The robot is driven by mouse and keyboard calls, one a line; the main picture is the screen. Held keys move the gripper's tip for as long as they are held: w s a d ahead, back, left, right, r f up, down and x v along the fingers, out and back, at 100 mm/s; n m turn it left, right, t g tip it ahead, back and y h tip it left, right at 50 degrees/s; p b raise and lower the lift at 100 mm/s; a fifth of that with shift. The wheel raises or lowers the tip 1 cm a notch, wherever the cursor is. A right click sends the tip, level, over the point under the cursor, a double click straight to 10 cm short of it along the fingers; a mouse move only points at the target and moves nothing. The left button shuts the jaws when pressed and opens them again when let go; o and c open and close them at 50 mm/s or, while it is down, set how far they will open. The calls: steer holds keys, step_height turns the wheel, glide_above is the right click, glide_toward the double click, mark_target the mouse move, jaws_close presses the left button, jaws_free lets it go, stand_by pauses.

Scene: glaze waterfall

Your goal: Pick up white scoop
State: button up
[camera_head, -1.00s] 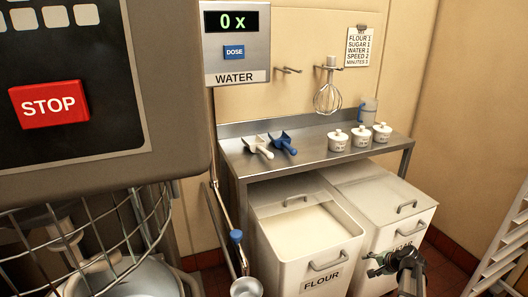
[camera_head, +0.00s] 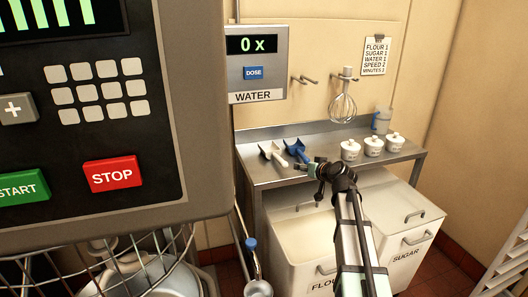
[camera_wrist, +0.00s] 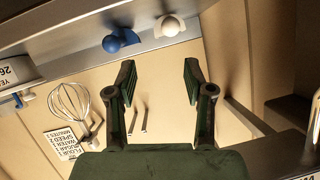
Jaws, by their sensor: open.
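The white scoop (camera_head: 272,156) lies on the steel shelf beneath the water dispenser, beside the blue scoop (camera_head: 297,152). In the wrist view the white scoop's rounded end (camera_wrist: 170,26) shows at the top, to the right of the blue scoop (camera_wrist: 112,43). My gripper (camera_head: 314,170) is at the shelf's front edge, close to the blue scoop's handle and to the right of the white scoop. In the wrist view my gripper (camera_wrist: 158,75) has its two fingers apart with nothing between them. It is apart from the white scoop.
A whisk (camera_head: 342,106) hangs above the shelf (camera_head: 268,177). The open flour bin (camera_head: 308,242) and the sugar bin (camera_head: 416,232) stand below. A mixer with a stop button (camera_head: 112,174) fills the left.

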mark_target(280, 161)
steer(key=shift+n, duration=0.3)
steer(key=p+x, duration=0.1)
steer(key=x, duration=0.3)
steer(key=a+r+p+x, duration=0.1)
steer(key=x, duration=0.2)
steer(key=p+x, duration=0.1)
steer(key=x, duration=0.3)
steer(key=shift+w+a, duration=0.3)
steer(key=shift+w, duration=0.1)
steer(key=shift+w+a+f, duration=0.15)
steer(key=shift+w+f, duration=0.1)
steer(key=shift+w, duration=0.05)
steer(key=p+x, duration=0.2)
steer(key=x, duration=0.2)
steer(key=shift+w+a+r, duration=0.1)
steer(key=shift+a, duration=0.05)
steer(key=shift+w+a+f, duration=0.2)
steer(key=shift+w+f, duration=0.1)
steer(key=shift+w, duration=0.05)
jaws_close()
